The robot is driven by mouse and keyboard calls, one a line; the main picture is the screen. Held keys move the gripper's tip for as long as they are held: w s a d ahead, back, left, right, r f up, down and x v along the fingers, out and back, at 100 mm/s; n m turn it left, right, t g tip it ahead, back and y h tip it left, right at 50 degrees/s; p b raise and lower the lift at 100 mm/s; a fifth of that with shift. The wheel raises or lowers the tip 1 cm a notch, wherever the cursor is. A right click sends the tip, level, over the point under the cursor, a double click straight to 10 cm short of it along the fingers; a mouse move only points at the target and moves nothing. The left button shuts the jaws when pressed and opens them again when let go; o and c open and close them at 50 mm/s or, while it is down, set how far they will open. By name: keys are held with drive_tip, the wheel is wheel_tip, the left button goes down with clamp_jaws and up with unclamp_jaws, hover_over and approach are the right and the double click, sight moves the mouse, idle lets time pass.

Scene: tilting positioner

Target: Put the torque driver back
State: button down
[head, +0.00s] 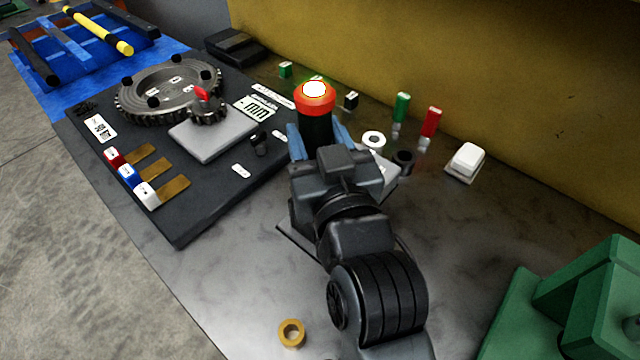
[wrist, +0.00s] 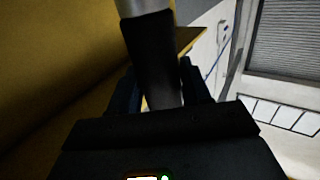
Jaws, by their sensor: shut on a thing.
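My gripper (head: 318,140) is shut on the torque driver (head: 316,128), a thick black cylinder with a red collar and a bright glowing top in the head view. The blue-grey fingers are on either side of its black body. In the wrist view the black body (wrist: 155,65) stands between the fingers, slightly tilted in the picture, with a grey section at its upper end. My gripper hides the driver's lower end in the head view. I cannot tell whether it touches anything below.
A dark board with a toothed ring (head: 168,90) lies left. Green (head: 402,107) and red (head: 430,122) handled pieces stand behind right, near a white ring (head: 373,140) and white switch (head: 466,160). A brass ring (head: 291,332) lies in front; a green fixture (head: 570,310) stands at right.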

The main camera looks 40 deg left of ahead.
drive_tip(key=shift+f+b, duration=2.25)
drive_tip(key=shift+f, duration=1.1)
drive_tip(key=shift+c, duration=2.4)
unclamp_jaws()
drive_tip(key=shift+f, duration=0.15)
drive_tip(key=shift+r, duration=0.25)
drive_tip(key=b+v, duration=0.2)
drive_tip(key=v, duration=1)
drive_tip(key=shift+s, duration=0.15)
